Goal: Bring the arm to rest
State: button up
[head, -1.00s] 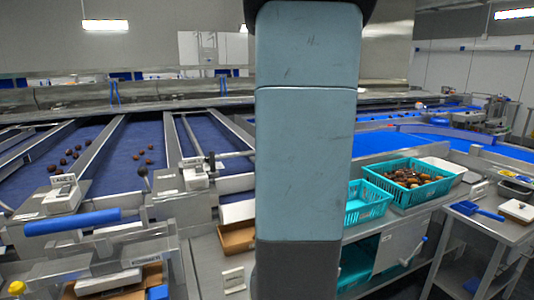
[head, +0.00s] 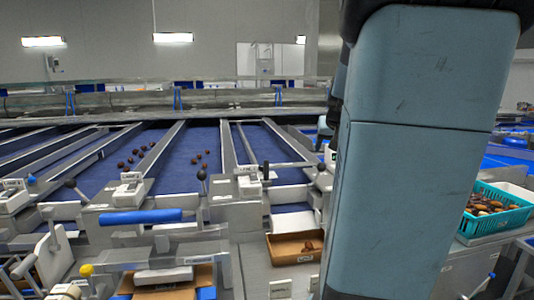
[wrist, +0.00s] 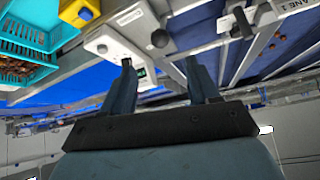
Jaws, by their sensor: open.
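My gripper (wrist: 160,75) shows in the wrist view with its two fingers apart and nothing between them. The wrist view is turned over, and the fingers stand in front of a grey lane unit with a black knob. My arm (head: 410,150) fills the right middle of the head view as a tall blue-grey column. The gripper itself does not clearly show in the head view.
Blue sorting lanes (head: 200,150) with several dates lie to the left. A cardboard box (head: 296,246) stands below them. A teal crate (head: 497,220) of dates is partly hidden behind my arm; teal crates (wrist: 25,35) also show in the wrist view.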

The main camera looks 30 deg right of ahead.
jog(key=shift+a, duration=0.1)
jog(key=s+a+n+y, duration=0.2)
jog(key=a, duration=1.1)
jog(key=s+a+f+n, duration=0.2)
jog(key=s+a, duration=0.5)
jog(key=a, duration=0.3)
jog(key=s+a+f+n+g+y, duration=0.1)
jog(key=s+a+f+n, duration=0.1)
jog(key=s+a, duration=0.5)
jog(key=a+n, duration=0.1)
jog(key=a, duration=0.1)
jog(key=shift+a+y, duration=0.3)
jog(key=shift+a, duration=0.1)
